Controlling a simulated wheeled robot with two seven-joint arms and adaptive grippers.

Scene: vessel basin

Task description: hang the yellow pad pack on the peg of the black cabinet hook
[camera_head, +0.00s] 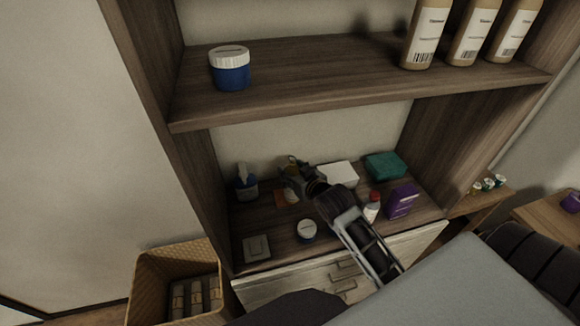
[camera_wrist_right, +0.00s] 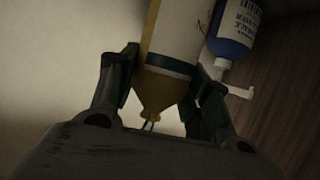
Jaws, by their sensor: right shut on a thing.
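My right gripper (camera_head: 290,172) is at the back of the lower shelf in the head view. In the right wrist view its two fingers (camera_wrist_right: 165,90) are on either side of the yellow pad pack (camera_wrist_right: 170,78), which has a white label and a tapered end toward the palm. A small yellow part of the pack (camera_head: 292,159) shows at the gripper in the head view. A thin shiny piece shows by the tapered end; I cannot tell what it is. I cannot make out the black cabinet hook or its peg. My left gripper is not in view.
A white box (camera_head: 340,173), green box (camera_head: 385,166), purple box (camera_head: 402,201), red-capped bottle (camera_head: 372,207) and white-lidded jar (camera_head: 307,230) share the shelf (camera_head: 275,248).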

